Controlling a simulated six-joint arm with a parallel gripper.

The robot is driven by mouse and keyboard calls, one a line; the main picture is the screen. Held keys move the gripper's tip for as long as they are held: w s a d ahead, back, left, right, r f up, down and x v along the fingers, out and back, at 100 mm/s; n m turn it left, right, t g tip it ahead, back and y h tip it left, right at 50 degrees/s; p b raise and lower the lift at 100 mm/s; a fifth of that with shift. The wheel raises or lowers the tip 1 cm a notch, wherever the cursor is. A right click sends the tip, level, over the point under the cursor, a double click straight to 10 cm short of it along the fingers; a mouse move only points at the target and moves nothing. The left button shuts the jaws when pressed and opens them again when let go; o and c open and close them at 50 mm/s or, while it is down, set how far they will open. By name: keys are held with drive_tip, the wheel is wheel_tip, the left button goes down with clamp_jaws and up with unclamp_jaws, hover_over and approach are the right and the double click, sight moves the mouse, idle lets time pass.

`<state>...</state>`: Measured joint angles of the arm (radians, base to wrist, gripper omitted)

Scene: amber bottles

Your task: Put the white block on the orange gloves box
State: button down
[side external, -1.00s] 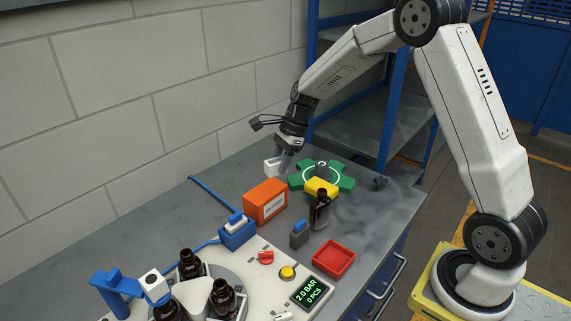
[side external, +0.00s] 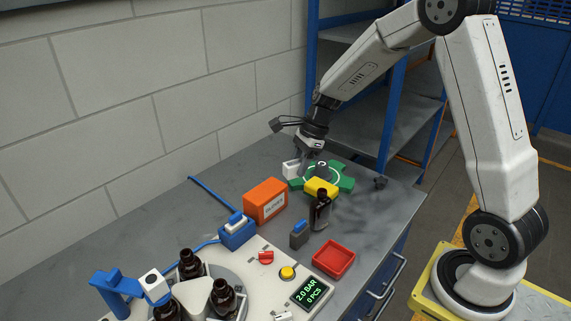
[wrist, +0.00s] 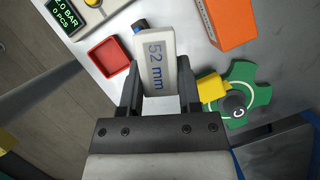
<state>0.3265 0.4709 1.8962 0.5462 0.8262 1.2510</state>
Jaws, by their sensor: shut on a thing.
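The white block (side external: 291,169), marked "52 mm", is in my gripper (side external: 303,161). In the wrist view the block (wrist: 158,68) sits between the two fingers of my gripper (wrist: 160,88), its lettered face towards the camera. In the side view it is at the left edge of the green wheel-shaped piece, behind the orange box; its exact height above the table is hard to tell. The orange gloves box (side external: 265,202) stands on the table, nearer the side camera and left of the gripper. It also shows at the top of the wrist view (wrist: 230,22). Its top is bare.
A green wheel-shaped piece (side external: 345,183) with a yellow block (side external: 321,188) lies beside the gripper. A red tray (side external: 333,258) and a blue-topped grey piece (side external: 299,235) are nearer. The table left of the orange box is mostly clear.

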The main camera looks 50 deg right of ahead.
drive_tip(key=w+d+f, duration=0.1)
drive_tip(key=w+f, duration=0.2)
drive_tip(key=w, duration=0.4)
hover_over(266, 190)
drive_tip(key=s, duration=0.2)
drive_tip(key=f, duration=0.4)
drive_tip(key=shift+d+f, duration=0.3)
drive_tip(key=shift+d, duration=0.1)
drive_tip(key=shift+w+f, duration=0.55)
drive_tip(key=shift+w+d+f, duration=0.1)
drive_tip(key=shift+w+f, duration=0.1)
drive_tip(key=shift+f, duration=1.6)
drive_tip(key=shift+f, duration=0.15)
drive_tip(key=shift+c, duration=1.4)
unclamp_jaws()
